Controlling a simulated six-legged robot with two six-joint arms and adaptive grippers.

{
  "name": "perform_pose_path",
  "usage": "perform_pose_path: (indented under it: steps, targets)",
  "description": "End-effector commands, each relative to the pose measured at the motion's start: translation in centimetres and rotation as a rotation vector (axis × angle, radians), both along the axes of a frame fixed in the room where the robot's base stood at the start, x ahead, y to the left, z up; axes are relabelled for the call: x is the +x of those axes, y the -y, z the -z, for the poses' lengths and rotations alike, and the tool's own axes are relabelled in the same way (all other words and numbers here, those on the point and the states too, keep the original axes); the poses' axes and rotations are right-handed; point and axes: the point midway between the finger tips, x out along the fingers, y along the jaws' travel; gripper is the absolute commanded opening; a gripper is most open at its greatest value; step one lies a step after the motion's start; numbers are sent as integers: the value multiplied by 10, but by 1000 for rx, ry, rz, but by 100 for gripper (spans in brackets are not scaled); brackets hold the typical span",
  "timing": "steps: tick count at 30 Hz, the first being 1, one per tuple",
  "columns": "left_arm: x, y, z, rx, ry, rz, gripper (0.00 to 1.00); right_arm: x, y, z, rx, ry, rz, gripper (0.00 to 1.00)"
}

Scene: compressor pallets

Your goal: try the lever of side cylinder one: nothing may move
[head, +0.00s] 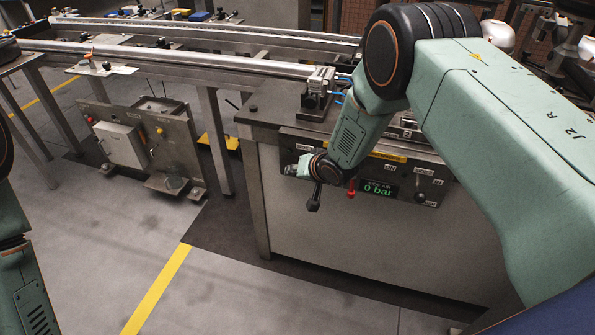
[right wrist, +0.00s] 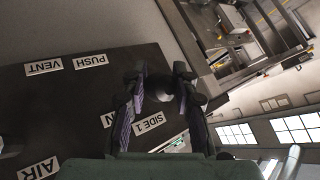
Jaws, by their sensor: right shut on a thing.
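The control panel (head: 430,187) is on the front of a steel bench, with a green display (head: 378,190) reading "0 bar". My right gripper (head: 300,168) is at the panel's left end. In the right wrist view its two fingers (right wrist: 160,85) are closed around a dark lever (right wrist: 162,90) beside the "SIDE 1" label (right wrist: 149,123). The fingers and dark background hide much of the lever. In the head view a black knob (head: 313,204) hangs just below my right wrist. My left gripper is out of view; only part of that arm shows at the left edge.
A clamp fixture (head: 318,90) stands on the bench top. A pallet-like steel unit (head: 145,150) stands left. The floor (head: 240,290) in front is clear.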

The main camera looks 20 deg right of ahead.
Motion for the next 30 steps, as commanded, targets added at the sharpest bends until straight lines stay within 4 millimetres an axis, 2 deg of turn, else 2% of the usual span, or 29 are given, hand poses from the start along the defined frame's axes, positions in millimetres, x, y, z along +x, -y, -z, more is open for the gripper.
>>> perform_pose_path:
  steps: [1,11,12,18,20,30]
  targets:
    - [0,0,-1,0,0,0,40,7,1,-8,4,21,4,0]
    - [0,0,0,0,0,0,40,7,2,-8,5,20,4,0]
    - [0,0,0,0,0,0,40,8,2,-8,4,21,5,30]
    - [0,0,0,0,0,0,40,7,2,-7,4,18,4,47]
    - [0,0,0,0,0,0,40,6,2,-7,4,15,4,52]
    - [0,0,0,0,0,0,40,2,1,-5,3,7,3,52]
